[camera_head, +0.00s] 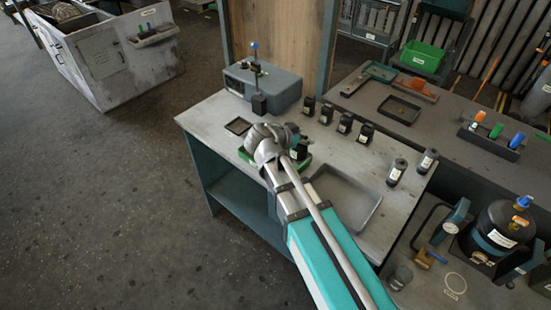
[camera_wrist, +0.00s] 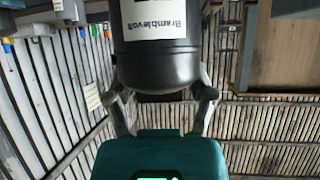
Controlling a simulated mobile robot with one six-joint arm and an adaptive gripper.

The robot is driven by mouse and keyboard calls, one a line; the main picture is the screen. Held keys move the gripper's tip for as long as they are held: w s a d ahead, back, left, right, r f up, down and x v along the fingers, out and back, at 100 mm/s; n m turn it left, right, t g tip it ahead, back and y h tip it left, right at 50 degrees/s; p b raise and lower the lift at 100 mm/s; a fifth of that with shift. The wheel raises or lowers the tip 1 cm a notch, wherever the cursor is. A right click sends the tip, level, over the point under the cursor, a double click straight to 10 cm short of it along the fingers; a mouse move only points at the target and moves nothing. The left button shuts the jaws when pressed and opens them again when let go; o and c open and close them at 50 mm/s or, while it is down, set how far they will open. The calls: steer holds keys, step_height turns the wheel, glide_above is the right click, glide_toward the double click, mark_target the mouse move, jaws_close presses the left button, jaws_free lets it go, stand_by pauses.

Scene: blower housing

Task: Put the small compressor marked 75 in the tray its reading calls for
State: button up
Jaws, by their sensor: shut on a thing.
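My gripper (camera_head: 280,146) is over the left-middle of the workbench, above a green tray (camera_head: 245,157). In the wrist view my gripper (camera_wrist: 163,98) has its two fingers shut on the lower end of a dark cylinder (camera_wrist: 158,55) with a white label reading "Bramblevolt"; a number is not readable. In the head view the held thing is mostly hidden by my wrist. A small dark tray (camera_head: 238,126) lies to the left, and a larger grey tray (camera_head: 345,197) lies to the right. Tray markings are not readable.
Several small dark canisters (camera_head: 345,122) stand in a row; two greyer ones (camera_head: 397,171) stand near the right edge. A side bench (camera_head: 385,118) holds more trays.

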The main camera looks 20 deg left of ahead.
steer(key=s+a+n+t+y, duration=0.1)
steer(key=s+a, duration=0.4)
steer(key=a, duration=0.1)
steer(key=shift+n+y, duration=0.3)
steer(key=shift+n, duration=0.1)
steer(key=shift+w, duration=0.1)
steer(key=w+a+f+b, duration=0.3)
steer(key=w+f+b, duration=0.1)
steer(key=w, duration=0.4)
steer(key=shift+w+a+f, duration=0.15)
steer(key=shift+w+a, duration=0.1)
steer(key=shift+w, duration=0.1)
steer(key=w+f+b, duration=0.1)
steer(key=f+b, duration=0.1)
steer(key=w+a+f+b, duration=0.1)
steer(key=b, duration=0.1)
steer(key=shift+w+f, duration=0.35)
steer(key=shift+f, duration=0.05)
steer(key=shift+w+f+b, duration=0.15)
steer(key=shift+f+b, duration=0.05)
steer(key=shift+b, duration=0.1)
steer(key=shift+w+a+f, duration=0.1)
steer(key=shift+w+f, duration=0.05)
jaws_close()
